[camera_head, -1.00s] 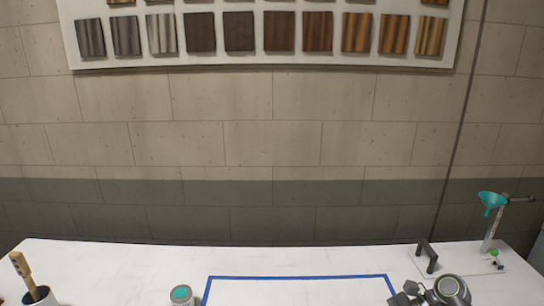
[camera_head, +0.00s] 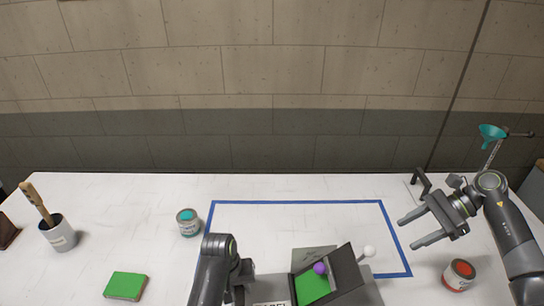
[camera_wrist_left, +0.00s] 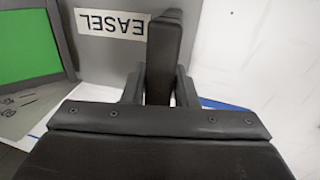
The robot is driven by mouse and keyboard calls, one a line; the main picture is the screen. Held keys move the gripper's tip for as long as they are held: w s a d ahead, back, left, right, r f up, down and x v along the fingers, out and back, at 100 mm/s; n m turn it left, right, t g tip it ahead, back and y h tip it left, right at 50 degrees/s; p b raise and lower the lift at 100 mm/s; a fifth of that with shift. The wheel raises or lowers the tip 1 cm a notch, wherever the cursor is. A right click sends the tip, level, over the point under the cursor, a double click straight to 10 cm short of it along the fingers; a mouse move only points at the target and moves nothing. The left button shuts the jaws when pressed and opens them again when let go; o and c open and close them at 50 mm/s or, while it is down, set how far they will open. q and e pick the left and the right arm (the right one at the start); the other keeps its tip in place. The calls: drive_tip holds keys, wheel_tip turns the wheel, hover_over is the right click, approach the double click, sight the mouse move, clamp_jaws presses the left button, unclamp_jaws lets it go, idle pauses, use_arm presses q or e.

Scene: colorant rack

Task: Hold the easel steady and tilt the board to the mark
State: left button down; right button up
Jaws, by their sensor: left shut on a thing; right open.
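The easel stands at the bottom of the head view, a grey frame with an EASEL label (camera_wrist_left: 112,22), upside down in the left wrist view. Its tilted board has a green face (camera_head: 312,289), which also shows in the left wrist view (camera_wrist_left: 25,42). A purple ball (camera_head: 320,268) and a white knob (camera_head: 369,251) are at the board's upper part. My left gripper (camera_wrist_left: 158,88) is shut on a dark upright bar (camera_wrist_left: 164,45) beside the label. My right gripper (camera_head: 407,234) is open and empty, right of and above the easel. I cannot make out the tilt mark.
Blue tape (camera_head: 295,202) outlines an area on the white table (camera_head: 130,210). A teal-topped can (camera_head: 187,223), a brush pot (camera_head: 60,235) and a green block (camera_head: 126,286) lie left. A red-topped can (camera_head: 459,275) stands below my right arm. A teal funnel (camera_head: 491,133) is at far right.

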use_arm(q)
drive_tip(key=c, duration=1.1)
unclamp_jaws()
drive_tip(key=shift+r, duration=0.1)
